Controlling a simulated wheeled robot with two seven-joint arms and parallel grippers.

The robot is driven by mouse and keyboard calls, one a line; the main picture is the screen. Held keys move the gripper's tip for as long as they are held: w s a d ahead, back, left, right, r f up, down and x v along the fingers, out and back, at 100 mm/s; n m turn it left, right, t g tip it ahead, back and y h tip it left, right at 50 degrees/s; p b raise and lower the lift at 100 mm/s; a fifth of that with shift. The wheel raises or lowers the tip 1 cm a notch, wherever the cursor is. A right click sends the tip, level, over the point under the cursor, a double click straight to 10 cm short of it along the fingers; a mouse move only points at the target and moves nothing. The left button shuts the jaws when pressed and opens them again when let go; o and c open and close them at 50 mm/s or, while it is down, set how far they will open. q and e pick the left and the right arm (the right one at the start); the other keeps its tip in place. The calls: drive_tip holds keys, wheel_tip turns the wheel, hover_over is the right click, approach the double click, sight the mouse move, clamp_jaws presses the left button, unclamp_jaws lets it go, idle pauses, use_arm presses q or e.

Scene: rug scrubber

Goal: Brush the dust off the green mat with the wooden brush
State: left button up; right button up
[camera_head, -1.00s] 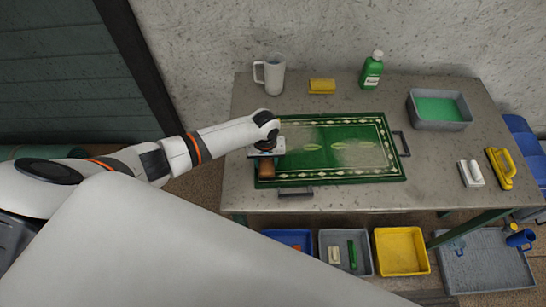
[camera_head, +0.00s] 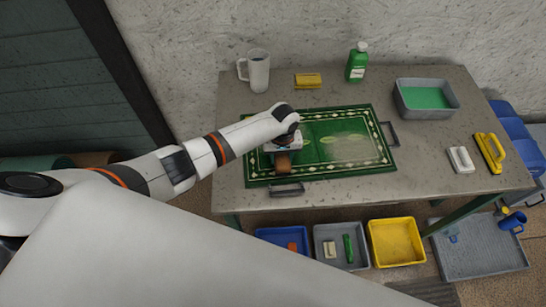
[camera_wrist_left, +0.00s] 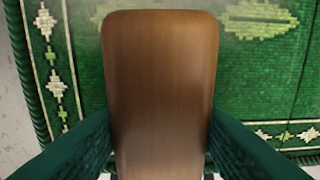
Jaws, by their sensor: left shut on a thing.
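The green mat (camera_head: 325,170) lies on the grey table, with a pale patterned border and greyish dust patches near its middle and right. My left gripper (camera_head: 283,150) is over the left part of the mat, shut on the wooden brush (camera_head: 283,163). In the left wrist view the brush's brown wooden back (camera_wrist_left: 160,75) fills the middle, between the two dark green fingers. The brush's bristles are hidden beneath it, so I cannot tell whether they touch the mat. Dust shows as a pale haze on the mat (camera_wrist_left: 270,60) at the top of that view. My right gripper is not in view.
A mug (camera_head: 258,72), yellow sponge (camera_head: 308,80) and green bottle (camera_head: 357,62) stand along the back. A grey basin with green liquid (camera_head: 427,112), a white brush (camera_head: 461,159) and a yellow brush (camera_head: 489,152) are at right. Dark handles (camera_head: 287,189) flank the mat. Bins stand below.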

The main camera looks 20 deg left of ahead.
sight(307, 160)
use_arm(q)
drive_tip(key=shift+w+d+f+b, duration=0.1)
drive_tip(key=shift+w+d+b, duration=0.35)
drive_tip(key=shift+d, duration=0.35)
drive_tip(key=shift+w+d+f+b, duration=0.1)
drive_tip(key=shift+w+d+b, duration=0.3)
drive_tip(key=shift+d, duration=0.45)
drive_tip(key=shift+w+d+b, duration=0.35)
drive_tip(key=shift+d+b, duration=0.15)
drive_tip(key=shift+d, duration=0.3)
drive_tip(key=shift+w+d+b, duration=0.35)
drive_tip(key=shift+w+d, duration=0.05)
drive_tip(key=shift+d, duration=0.3)
drive_tip(key=shift+w+d+b, duration=0.35)
drive_tip(key=shift+w+d, duration=0.05)
drive_tip(key=shift+d, duration=0.25)
drive_tip(key=shift+r, duration=0.1)
drive_tip(key=shift+r, duration=0.1)
wheel_tip(307, 160, up, 5)
drive_tip(key=p, duration=0.5)
drive_tip(key=shift+a, duration=0.1)
drive_tip(key=shift+f, duration=0.3)
